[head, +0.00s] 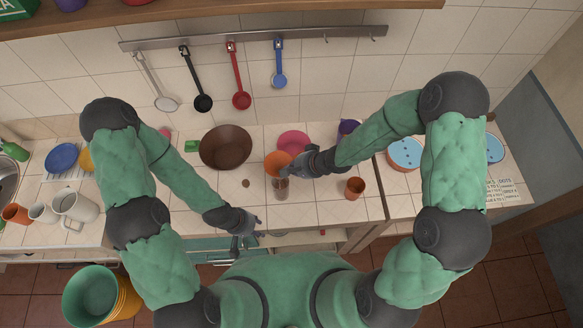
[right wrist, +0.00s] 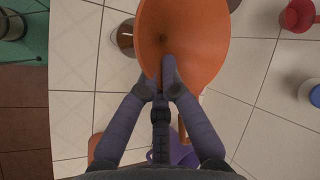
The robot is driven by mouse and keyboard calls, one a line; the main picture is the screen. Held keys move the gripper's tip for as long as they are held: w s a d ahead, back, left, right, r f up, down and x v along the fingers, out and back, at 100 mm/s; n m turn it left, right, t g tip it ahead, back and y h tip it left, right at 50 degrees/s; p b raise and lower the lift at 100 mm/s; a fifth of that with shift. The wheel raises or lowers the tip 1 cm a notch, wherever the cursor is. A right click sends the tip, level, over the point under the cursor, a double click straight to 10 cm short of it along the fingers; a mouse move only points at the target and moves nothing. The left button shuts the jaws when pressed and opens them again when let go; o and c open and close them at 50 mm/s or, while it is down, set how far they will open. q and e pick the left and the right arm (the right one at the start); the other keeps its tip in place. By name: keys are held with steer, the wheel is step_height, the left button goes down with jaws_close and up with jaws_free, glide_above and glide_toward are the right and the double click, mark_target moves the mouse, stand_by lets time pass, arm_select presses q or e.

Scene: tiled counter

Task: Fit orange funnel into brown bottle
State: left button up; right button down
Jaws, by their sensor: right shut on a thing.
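The orange funnel (head: 277,162) is held mouth up over the counter. My right gripper (head: 294,168) is shut on its rim, and the right wrist view shows the fingers closed on the near edge of the funnel (right wrist: 190,40). The brown bottle (head: 281,189) stands upright on the counter, just in front of the funnel in the head view. In the right wrist view the bottle (right wrist: 126,38) is partly hidden behind the funnel's left side. The spout is hidden. My left gripper (head: 243,244) is empty and looks open at the counter's front edge.
A brown bowl (head: 225,147) and a pink plate (head: 293,141) lie behind. A small brown disc (head: 245,183) lies left of the bottle. A brown cup (head: 355,188) stands right and a purple cup (head: 348,127) behind. The counter left of the bottle is mostly clear.

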steer(key=shift+f, duration=0.5)
stand_by(0.4)
steer(key=c, duration=1.4)
jaws_free()
steer(key=shift+o, duration=0.2)
steer(key=v, duration=1.2)
